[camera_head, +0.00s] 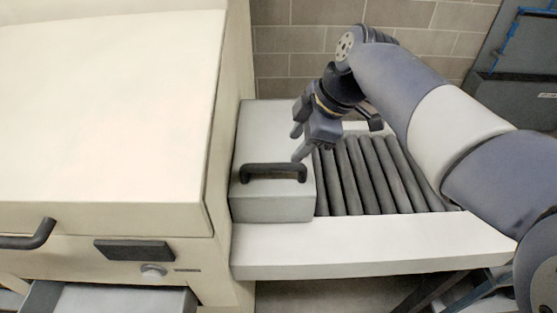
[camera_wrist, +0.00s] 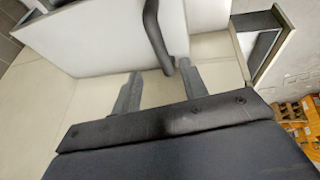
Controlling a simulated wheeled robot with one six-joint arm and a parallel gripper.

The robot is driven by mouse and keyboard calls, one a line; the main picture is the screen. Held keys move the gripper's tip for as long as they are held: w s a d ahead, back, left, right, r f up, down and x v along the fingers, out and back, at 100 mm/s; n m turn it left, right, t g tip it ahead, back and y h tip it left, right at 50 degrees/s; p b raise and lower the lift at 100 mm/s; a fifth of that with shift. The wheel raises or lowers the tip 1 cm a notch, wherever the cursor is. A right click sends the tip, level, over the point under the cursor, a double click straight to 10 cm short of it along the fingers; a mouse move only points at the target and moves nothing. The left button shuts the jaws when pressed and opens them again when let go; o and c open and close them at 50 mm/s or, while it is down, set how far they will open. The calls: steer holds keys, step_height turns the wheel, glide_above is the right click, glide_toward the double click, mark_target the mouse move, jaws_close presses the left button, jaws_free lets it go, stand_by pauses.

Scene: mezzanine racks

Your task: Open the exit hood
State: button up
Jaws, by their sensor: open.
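The exit hood (camera_head: 262,206) is a grey box over the near end of the roller conveyor, against the side of the large cream machine. A black bar handle (camera_head: 273,169) is fixed near its front top edge. My gripper (camera_head: 298,143) is just above and behind the hood's right side, pointing down, apart from the handle as far as I can tell. In the wrist view its two fingers (camera_wrist: 160,90) are spread with nothing between them. The handle (camera_wrist: 157,38) shows just beyond the fingertips there, with its lower end close to the right finger.
Dark rollers (camera_head: 375,175) run right of the hood inside a white conveyor frame (camera_head: 370,245). The cream machine (camera_head: 100,110) fills the left, with its own black handle (camera_head: 30,236) and an open drawer (camera_head: 115,299). A block wall (camera_head: 310,40) stands behind.

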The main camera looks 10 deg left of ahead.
mark_target(280, 165)
steer(key=x, duration=0.8)
steer(key=shift+a, duration=0.15)
jaws_close()
stand_by(0.3)
